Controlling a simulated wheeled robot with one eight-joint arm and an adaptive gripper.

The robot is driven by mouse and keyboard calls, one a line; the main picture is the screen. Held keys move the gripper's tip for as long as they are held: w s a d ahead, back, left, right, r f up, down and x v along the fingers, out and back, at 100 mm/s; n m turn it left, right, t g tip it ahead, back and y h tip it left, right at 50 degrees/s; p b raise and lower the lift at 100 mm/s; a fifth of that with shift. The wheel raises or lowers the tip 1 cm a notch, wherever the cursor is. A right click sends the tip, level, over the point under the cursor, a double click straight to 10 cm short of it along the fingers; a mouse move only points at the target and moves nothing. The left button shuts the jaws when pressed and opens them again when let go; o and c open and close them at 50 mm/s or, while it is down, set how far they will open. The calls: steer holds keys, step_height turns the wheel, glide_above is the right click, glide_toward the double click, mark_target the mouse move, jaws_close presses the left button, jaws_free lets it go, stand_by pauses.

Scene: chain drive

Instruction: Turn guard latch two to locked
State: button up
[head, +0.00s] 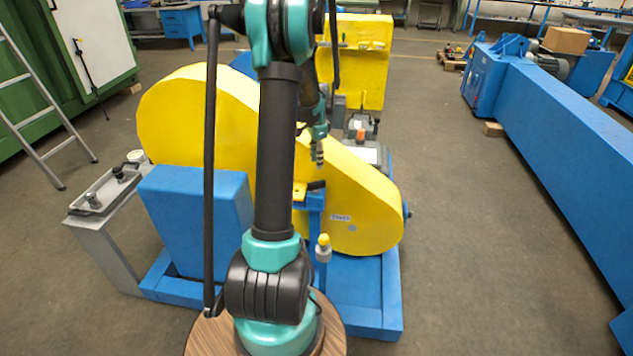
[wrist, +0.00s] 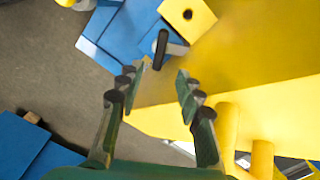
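The big yellow chain guard (head: 370,205) stands on a blue frame. A latch with a dark handle (head: 316,185) sits on a blue bracket at the guard's near side. In the wrist view a dark-ended latch handle (wrist: 162,42) with a grey bar lies on a blue plate, beside a yellow tab with a hole (wrist: 187,14). No number is readable on this latch, and I cannot tell whether it is locked. My gripper (head: 318,157) is above the latch in the head view. In the wrist view my gripper (wrist: 160,78) is open and empty, its fingertips apart from the handle.
A yellow-topped post (head: 323,245) stands in front of the bracket. A blue box-shaped housing (head: 195,215) is to the left, with a grey tray stand (head: 105,190) beyond it. A long blue machine (head: 560,120) is at the right. Open floor lies between it and the guard.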

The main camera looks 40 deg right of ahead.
mark_target(316, 182)
step_height(316, 182, down, 10)
steer(key=shift+f, duration=0.2)
steer(key=shift+c, duration=0.3)
jaws_close()
